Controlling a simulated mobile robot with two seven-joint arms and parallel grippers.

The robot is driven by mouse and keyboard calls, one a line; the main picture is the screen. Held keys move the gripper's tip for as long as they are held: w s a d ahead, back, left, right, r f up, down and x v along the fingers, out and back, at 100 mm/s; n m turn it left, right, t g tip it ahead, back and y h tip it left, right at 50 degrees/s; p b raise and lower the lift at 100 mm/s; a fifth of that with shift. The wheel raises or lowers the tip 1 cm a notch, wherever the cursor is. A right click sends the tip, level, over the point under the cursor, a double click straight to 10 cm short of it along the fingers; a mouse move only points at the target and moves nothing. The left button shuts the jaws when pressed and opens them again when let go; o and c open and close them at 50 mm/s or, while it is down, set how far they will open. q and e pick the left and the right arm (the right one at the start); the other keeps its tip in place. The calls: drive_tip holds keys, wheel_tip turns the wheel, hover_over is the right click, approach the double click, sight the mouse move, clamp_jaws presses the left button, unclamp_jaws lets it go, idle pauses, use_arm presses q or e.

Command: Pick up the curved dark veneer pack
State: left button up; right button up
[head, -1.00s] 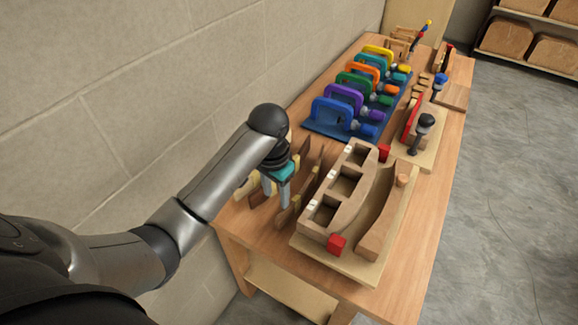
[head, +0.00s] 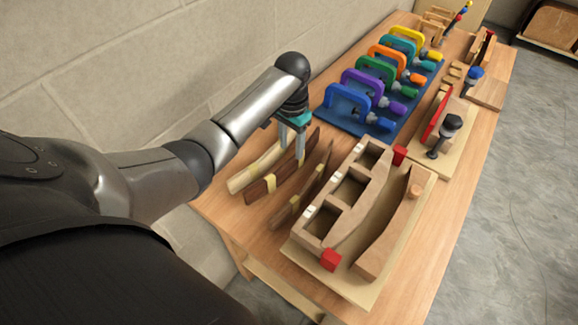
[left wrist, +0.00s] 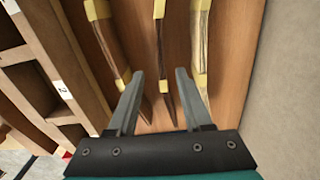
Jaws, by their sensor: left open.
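Three curved packs stand on edge at the table's left side. The middle one is a dark red-brown pack (head: 262,188) with yellow tape; in the left wrist view the middle pack (left wrist: 160,45) runs between the finger lines. A paler pack (head: 245,178) is on its wall side and another brown pack (head: 290,209) on its mould side. My left gripper (head: 293,158) is open, pointing down at the far part of the middle pack. Its fingers also show in the left wrist view (left wrist: 160,74), one either side of that pack. Whether the tips reach below its top edge is unclear. My right gripper is not in view.
A wooden mould (head: 352,214) with open pockets and red blocks stands close on the right. Coloured clamps on a blue mat (head: 394,133) lie beyond the gripper. A red-faced fixture (head: 437,121) is at the right. The block wall (head: 110,70) runs along the left.

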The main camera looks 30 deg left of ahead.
sight(290, 160)
use_arm(q)
drive_tip(key=shift+f, duration=1.1)
wheel_tip(290, 160, down, 4)
drive_tip(key=shift+a+f+b, duration=0.1)
drive_tip(key=shift+f+b, duration=0.1)
drive_tip(key=shift+b, duration=0.35)
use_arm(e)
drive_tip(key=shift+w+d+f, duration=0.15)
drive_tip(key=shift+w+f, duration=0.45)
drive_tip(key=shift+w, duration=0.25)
use_arm(q)
drive_tip(key=shift+c, duration=0.7)
drive_tip(key=shift+r, duration=0.1)
clamp_jaws()
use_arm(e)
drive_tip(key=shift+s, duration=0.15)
